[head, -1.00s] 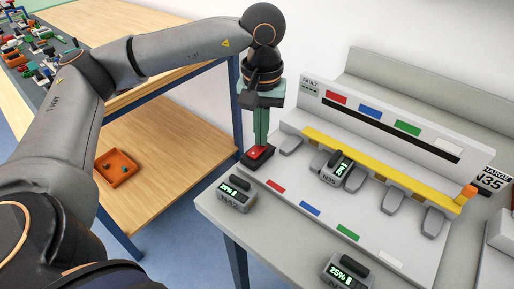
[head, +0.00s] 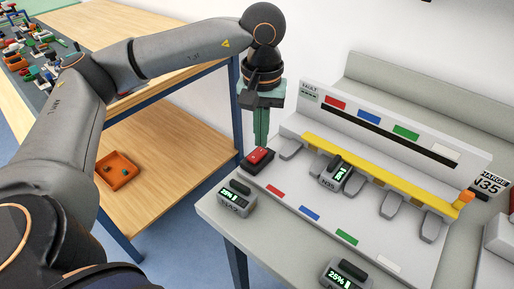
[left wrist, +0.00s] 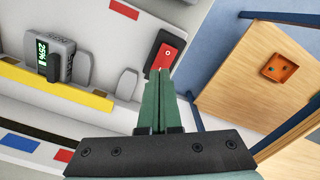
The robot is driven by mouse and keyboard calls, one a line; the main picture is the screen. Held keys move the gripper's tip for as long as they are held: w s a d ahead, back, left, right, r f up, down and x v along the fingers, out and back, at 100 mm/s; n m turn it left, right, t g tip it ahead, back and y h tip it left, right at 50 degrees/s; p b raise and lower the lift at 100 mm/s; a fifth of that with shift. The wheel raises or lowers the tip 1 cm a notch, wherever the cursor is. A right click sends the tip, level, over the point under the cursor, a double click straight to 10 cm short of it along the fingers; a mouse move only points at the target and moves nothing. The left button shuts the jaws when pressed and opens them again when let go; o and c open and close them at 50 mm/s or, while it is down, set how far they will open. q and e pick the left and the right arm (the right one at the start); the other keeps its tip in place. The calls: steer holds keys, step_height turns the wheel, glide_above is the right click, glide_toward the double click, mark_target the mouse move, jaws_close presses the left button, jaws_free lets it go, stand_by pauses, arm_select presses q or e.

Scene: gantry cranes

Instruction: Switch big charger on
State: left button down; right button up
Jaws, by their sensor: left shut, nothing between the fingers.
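The big charger (head: 400,150) is a long grey-white unit with a yellow strip and several grey slots, standing on a grey table. Its red rocker switch (head: 260,155) sits in a black housing at the left end. The switch also shows in the left wrist view (left wrist: 169,52), with a white mark on it. I cannot tell for sure which way the rocker is tilted. My left gripper (head: 261,143) points down, green fingers shut and empty, the tips close by the switch. In the left wrist view the gripper (left wrist: 160,73) ends just beside the housing. My right gripper is not in view.
A battery pack (head: 333,175) stands in a charger slot. Two more packs (head: 237,198) (head: 346,275) lie on the grey table (head: 225,222). An orange lamp (head: 462,199) is at the charger's right end. A wooden shelf bench with an orange tray (head: 117,170) stands at left.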

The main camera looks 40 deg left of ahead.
mark_target(261, 151)
arm_select(q)
steer(key=shift+r+p, duration=1.5)
steer(key=shift+r, duration=0.95)
